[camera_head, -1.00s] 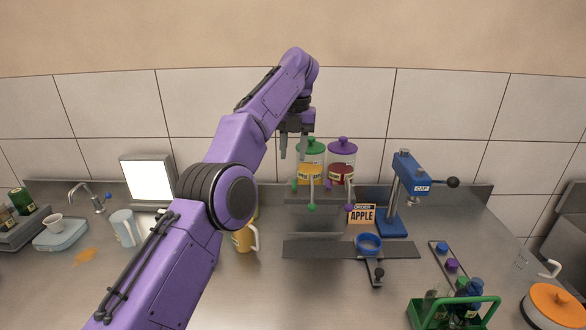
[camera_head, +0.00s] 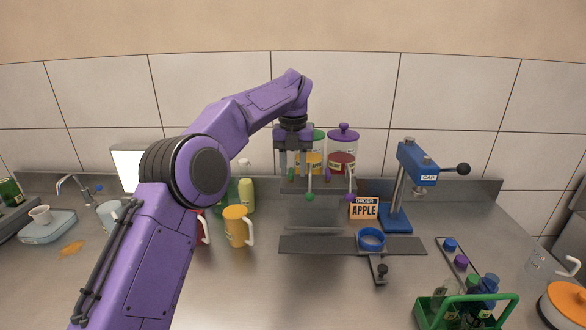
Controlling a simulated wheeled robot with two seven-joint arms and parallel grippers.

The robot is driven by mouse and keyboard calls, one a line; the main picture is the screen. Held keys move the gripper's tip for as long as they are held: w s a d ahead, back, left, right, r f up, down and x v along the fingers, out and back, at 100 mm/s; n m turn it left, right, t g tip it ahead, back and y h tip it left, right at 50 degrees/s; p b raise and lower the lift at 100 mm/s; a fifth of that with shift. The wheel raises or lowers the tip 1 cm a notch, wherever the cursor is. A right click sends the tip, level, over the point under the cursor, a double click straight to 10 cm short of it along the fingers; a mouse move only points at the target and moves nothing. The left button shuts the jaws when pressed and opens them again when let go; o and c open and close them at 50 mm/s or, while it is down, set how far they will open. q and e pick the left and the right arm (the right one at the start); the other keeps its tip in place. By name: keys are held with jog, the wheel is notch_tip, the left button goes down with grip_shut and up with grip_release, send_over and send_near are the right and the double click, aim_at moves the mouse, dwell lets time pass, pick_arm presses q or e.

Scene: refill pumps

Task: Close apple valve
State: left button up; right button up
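Two dispenser jars stand on a rack at the back. One has a green lid and yellow-orange contents (camera_head: 317,161); the other has a purple lid and dark red contents (camera_head: 342,162). A pale lever with a green ball (camera_head: 309,197) hangs in front of the first, and one with a purple ball (camera_head: 350,197) in front of the second. I cannot read the jar labels. My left gripper (camera_head: 293,172) points down, open and empty, just left of the green-lid jar, partly covering it and above the green ball. My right gripper is out of view.
An order sign reading APPLE (camera_head: 363,209) stands beside a blue cap press (camera_head: 415,180). A dark shelf strip holds a blue ring (camera_head: 371,239). A yellow mug (camera_head: 238,227) stands left. A green bottle carrier (camera_head: 465,312) is front right. The front middle counter is clear.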

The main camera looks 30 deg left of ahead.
pick_arm(q)
jog(key=shift+s+r, duration=0.25)
jog(key=shift+s, duration=0.05)
jog(key=shift+c, duration=0.3)
jog(key=shift+s+r, duration=0.1)
jog(key=shift+s, duration=0.1)
jog(key=c, duration=0.5)
jog(key=shift+a, duration=0.1)
grip_shut()
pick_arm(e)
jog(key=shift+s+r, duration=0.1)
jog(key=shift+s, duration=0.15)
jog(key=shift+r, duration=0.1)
